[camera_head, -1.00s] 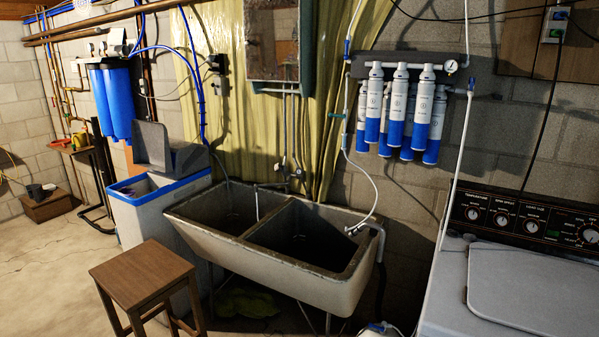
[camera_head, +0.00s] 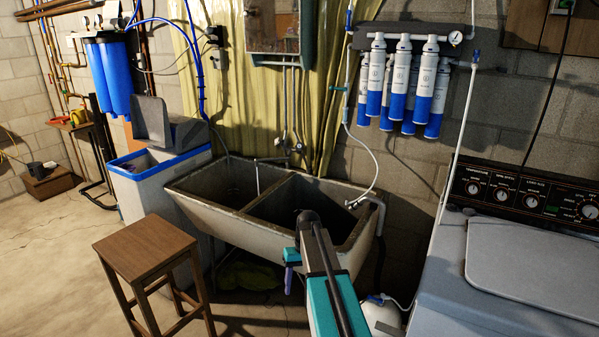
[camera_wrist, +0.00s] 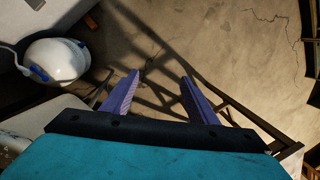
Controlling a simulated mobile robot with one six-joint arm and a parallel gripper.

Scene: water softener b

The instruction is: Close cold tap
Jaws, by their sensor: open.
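The tap set (camera_head: 262,167) is at the back of the concrete double sink (camera_head: 340,255), below two thin vertical pipes (camera_head: 290,105) on the wall. Its handles are small and dark, and I cannot tell which is the cold tap or how it is turned. My gripper (camera_head: 290,270) is low in front of the sink, well apart from the taps. In the wrist view its two purple fingers (camera_wrist: 159,80) are spread with nothing between them, pointing over the floor. The taps are not in the wrist view.
A wooden stool (camera_head: 148,245) stands in front left of the sink. A washing machine (camera_head: 520,280) is at the right. A white rounded vessel (camera_wrist: 55,60) is on the floor below the sink's right end. Filter cartridges (camera_head: 398,80) hang above. Open floor lies left.

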